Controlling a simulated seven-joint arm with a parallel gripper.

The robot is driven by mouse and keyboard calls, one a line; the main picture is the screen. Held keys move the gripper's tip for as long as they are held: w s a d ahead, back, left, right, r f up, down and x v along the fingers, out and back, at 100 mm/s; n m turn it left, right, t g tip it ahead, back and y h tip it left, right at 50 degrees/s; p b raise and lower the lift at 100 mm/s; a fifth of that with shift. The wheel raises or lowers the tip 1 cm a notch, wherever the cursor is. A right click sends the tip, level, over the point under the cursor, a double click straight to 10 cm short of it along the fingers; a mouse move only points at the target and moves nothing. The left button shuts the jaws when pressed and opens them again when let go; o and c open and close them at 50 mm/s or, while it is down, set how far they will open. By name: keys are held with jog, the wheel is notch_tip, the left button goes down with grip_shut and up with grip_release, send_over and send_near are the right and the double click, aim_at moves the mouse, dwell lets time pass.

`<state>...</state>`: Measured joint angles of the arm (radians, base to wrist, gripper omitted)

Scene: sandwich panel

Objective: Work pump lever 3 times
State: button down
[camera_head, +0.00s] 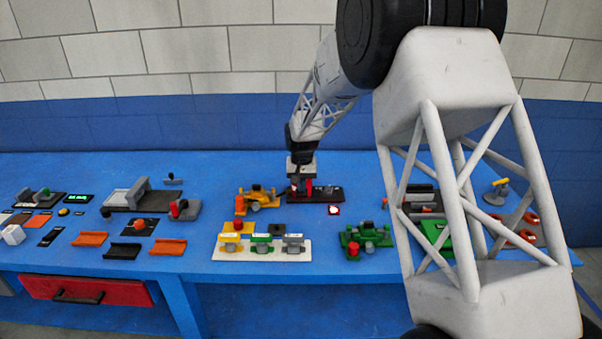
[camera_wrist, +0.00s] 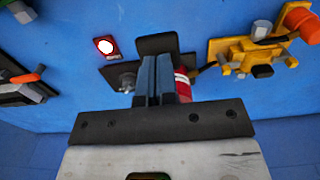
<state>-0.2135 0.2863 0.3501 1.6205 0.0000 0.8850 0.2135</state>
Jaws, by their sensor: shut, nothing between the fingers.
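My gripper (camera_head: 301,190) is over the dark red panel (camera_head: 325,195) near the middle of the bench. In the wrist view its two fingers (camera_wrist: 154,82) are together with nothing between them. A red part with a white band (camera_wrist: 183,84) stands just beside the fingers; I cannot tell whether they touch. A black flat piece (camera_wrist: 157,43) lies beyond the fingertips, and a grey knob-like part (camera_wrist: 128,81) is beside them. The fingers hide much of the panel. I cannot tell for sure which part is the pump lever.
A lit red-and-white indicator (camera_head: 333,210) sits in front of the panel. A yellow device with an orange knob (camera_head: 257,197) is to the left, and a green device with a red knob (camera_head: 365,241) to the front right. Bare blue bench (camera_head: 205,240) lies at front left.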

jog(key=shift+r, duration=3.6)
jog(key=shift+f, duration=3.85)
jog(key=shift+r, duration=3.85)
